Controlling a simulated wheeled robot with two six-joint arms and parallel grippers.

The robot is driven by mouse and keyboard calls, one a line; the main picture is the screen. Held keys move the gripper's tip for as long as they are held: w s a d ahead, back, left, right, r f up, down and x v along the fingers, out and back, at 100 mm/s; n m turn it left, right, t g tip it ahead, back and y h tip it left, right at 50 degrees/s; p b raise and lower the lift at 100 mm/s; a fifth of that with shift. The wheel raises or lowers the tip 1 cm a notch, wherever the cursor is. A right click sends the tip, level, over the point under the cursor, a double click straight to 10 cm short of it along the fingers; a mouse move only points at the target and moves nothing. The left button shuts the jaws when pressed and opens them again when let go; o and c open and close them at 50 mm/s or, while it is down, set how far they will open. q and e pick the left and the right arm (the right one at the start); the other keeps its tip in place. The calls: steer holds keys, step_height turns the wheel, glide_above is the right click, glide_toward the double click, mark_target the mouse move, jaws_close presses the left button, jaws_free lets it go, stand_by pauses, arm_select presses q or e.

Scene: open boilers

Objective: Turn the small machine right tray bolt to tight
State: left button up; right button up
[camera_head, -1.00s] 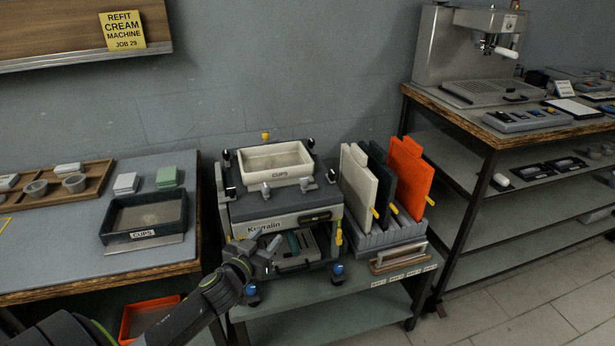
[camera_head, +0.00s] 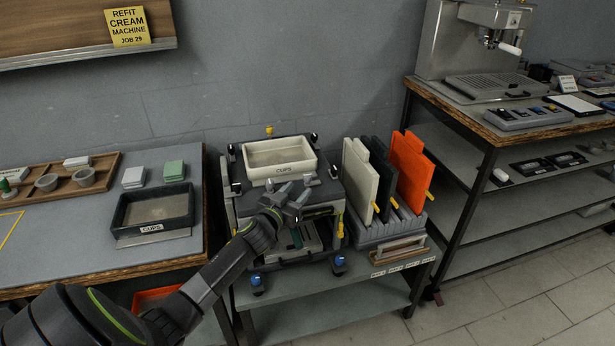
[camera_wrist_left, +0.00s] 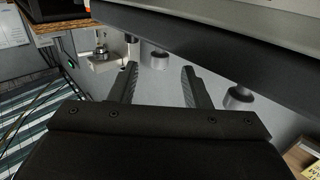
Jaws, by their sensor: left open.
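The small machine (camera_head: 240,206) stands on the low table, with a cream tray (camera_head: 250,177) labelled CUPS on top. My left gripper (camera_head: 292,196) is at the machine's front top edge, before the tray, and hides part of that edge. A small light bolt (camera_head: 308,180) shows beside it at the tray front. In the left wrist view my left gripper (camera_wrist_left: 159,66) is open. Another bolt head (camera_wrist_left: 238,97) is right of the fingers. My right gripper is out of view.
A rack of upright panels (camera_head: 405,232), cream, dark and orange, stands close right of the machine. A dark CUPS tray (camera_head: 122,218) sits on the left table. A shelf bench (camera_head: 470,118) with an espresso machine (camera_head: 435,45) is at the right.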

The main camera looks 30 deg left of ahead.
mark_target(307, 179)
arm_select(q)
steer(key=shift+w+a+b, duration=0.15)
steer(key=shift+w, duration=1.6)
steer(key=shift+w+a+b, duration=0.1)
steer(key=shift+w+b, duration=0.05)
steer(key=shift+w, duration=1.55)
